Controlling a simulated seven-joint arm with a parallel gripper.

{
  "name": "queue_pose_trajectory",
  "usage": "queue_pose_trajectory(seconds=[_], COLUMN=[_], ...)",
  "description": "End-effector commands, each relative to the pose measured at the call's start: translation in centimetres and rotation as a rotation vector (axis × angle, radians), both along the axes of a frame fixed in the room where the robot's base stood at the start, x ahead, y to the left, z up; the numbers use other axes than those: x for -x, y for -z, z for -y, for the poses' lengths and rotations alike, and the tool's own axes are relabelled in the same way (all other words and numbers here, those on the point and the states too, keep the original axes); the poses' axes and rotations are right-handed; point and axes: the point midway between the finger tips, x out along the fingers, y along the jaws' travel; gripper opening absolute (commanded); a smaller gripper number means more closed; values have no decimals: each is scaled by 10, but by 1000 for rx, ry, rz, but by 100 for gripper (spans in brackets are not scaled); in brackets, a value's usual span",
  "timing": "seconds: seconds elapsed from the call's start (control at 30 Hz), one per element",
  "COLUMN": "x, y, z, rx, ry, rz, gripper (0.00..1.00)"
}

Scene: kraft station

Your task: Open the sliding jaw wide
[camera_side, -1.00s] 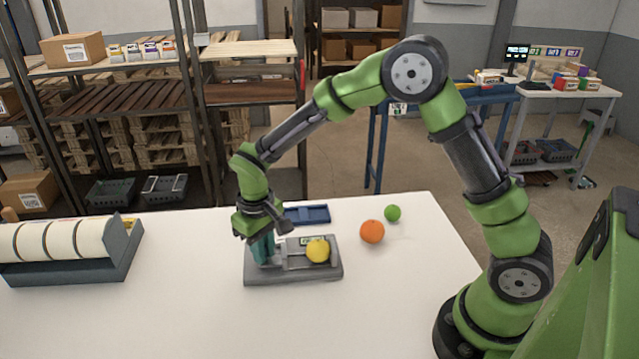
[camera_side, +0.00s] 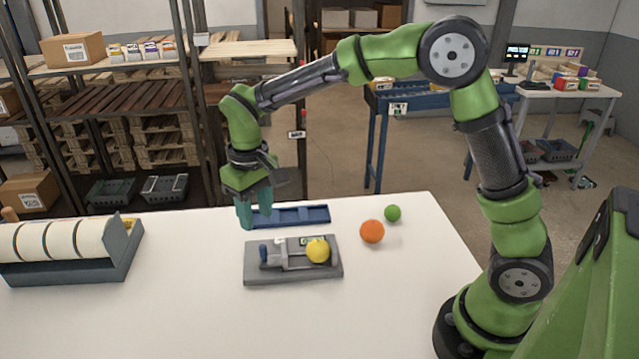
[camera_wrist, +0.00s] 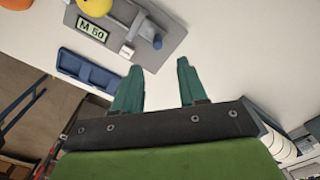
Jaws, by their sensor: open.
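A grey clamp fixture (camera_side: 290,275) lies on the white table. Its sliding jaw has a blue upright handle (camera_side: 263,251) at the left end of the slot. A yellow ball (camera_side: 318,250) sits at the fixture's right end. In the wrist view the fixture (camera_wrist: 165,20) shows an "M 50" label (camera_wrist: 92,30), the handle (camera_wrist: 157,42) and part of the yellow ball (camera_wrist: 95,6). My gripper (camera_side: 257,222) is above and behind the fixture, apart from the handle. Its teal fingers (camera_wrist: 158,80) are spread with nothing between them.
A blue tray (camera_side: 305,215) lies behind the fixture, close to my gripper. An orange ball (camera_side: 372,232) and a green ball (camera_side: 393,213) rest to the right. A roll dispenser (camera_side: 75,270) stands at the left. The front of the table is clear.

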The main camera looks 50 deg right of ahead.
Motion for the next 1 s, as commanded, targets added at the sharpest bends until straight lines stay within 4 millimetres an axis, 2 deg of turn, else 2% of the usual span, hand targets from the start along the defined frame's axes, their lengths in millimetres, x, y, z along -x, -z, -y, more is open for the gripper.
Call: queue_pose_trajectory(seconds=[0.03, 0.2, 0.4, 0.83, 0.9, 1.0], x=[-1, 0, 0, -2, -2, 11], y=[-14, -46, -66, -69, -62, -54], z=[0, 0, 0, 0, -1, 1], rx=[-2, -2, -1, 0, -6, -25], ry=[0, 0, 0, 2, 1, 11], rz=[5, 4, 2, 10, 16, 29], gripper=[42, 42, 42, 42, 42, 42])
